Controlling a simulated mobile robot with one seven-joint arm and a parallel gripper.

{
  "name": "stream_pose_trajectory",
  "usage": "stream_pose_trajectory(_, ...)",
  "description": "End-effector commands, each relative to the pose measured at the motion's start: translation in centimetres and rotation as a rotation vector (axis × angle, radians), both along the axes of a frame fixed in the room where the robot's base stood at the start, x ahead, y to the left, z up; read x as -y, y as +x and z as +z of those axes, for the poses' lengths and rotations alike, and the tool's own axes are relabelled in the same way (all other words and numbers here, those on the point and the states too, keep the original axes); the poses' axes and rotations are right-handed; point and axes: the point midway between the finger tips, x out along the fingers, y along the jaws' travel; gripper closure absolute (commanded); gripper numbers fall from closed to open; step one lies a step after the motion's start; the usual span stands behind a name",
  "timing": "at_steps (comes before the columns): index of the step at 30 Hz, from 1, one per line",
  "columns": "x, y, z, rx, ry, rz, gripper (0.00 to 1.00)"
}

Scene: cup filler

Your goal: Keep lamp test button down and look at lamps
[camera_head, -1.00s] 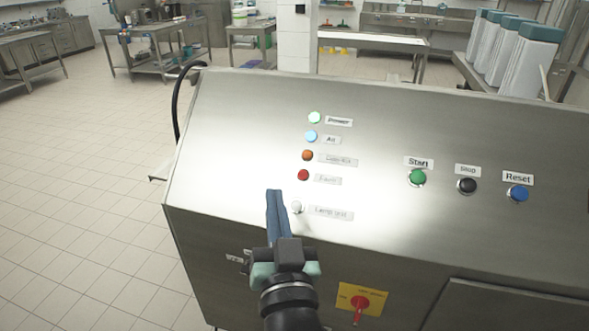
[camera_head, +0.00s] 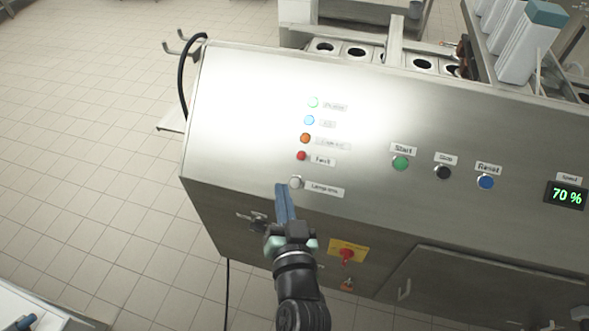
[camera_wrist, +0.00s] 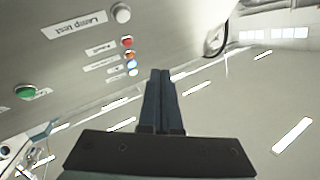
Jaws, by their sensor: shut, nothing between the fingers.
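The white lamp test button (camera_head: 295,183) sits on the sloped steel panel, left of its label; it also shows in the wrist view (camera_wrist: 121,12). My gripper (camera_head: 281,187) is shut and empty, its blue fingers just left of the button in the head view. In the wrist view the fingertips (camera_wrist: 160,72) appear apart from the button; I see no contact. Above the button are the red fault lamp (camera_head: 302,155), an orange lamp (camera_head: 305,138), a blue lamp (camera_head: 309,120) and a pale green lamp (camera_head: 313,102). Green and blue look lit; red and orange I cannot tell.
Right of the lamps are the green start button (camera_head: 400,163), black stop button (camera_head: 443,172), blue reset button (camera_head: 486,182) and a 70 % display (camera_head: 567,196). A red switch on a yellow plate (camera_head: 347,253) is below. A black cable (camera_head: 183,75) loops at the panel's left edge.

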Motion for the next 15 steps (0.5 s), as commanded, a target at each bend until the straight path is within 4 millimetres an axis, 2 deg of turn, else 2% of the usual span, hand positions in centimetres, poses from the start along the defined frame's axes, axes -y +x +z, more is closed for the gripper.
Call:
stream_pose_trajectory(10, 0.02, -0.01, -0.11, -0.001, 0.0, -0.001, 1.0)
stream_pose_trajectory(15, 0.2, 0.52, -0.95, 0.0, 0.0, -0.001, 1.0)
